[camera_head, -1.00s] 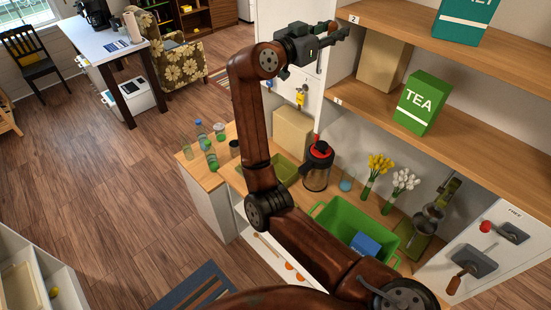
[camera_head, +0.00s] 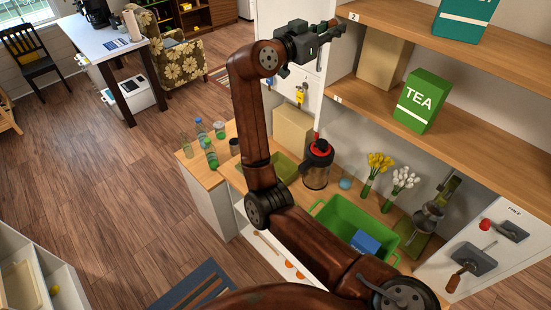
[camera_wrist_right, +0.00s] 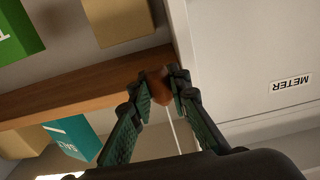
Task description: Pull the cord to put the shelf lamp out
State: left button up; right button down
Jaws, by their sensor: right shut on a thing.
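In the wrist view, my right gripper (camera_wrist_right: 160,90) is shut on a brown, rounded cord pull (camera_wrist_right: 158,86). A thin pale cord (camera_wrist_right: 174,134) runs from the pull toward the bottom of that picture, between the fingers. In the head view my right gripper (camera_head: 333,27) is high up, left of the shelf ends and in front of the white cabinet. The pull shows there only as a small brown spot at the fingertips. The lamp itself cannot be made out, so I cannot tell whether it is lit. My left gripper is not in view.
The upper shelf (camera_head: 450,45) and lower shelf (camera_head: 470,140) are close right of the gripper, with a green tea box (camera_head: 423,103). A white panel marked METER (camera_wrist_right: 250,60) is beside the fingers. The counter below holds a green crate (camera_head: 335,228), a red-topped jar (camera_head: 317,168) and flowers.

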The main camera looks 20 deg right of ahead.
jog(key=shift+f, duration=0.1)
dwell(0.3)
jog(key=shift+f+b, duration=1)
jog(key=shift+f, duration=0.25)
jog(key=shift+r, duration=0.15)
jog(key=shift+r+p, duration=0.95)
jog(key=shift+r, duration=0.25)
jog(key=c, duration=1.5)
grip_release()
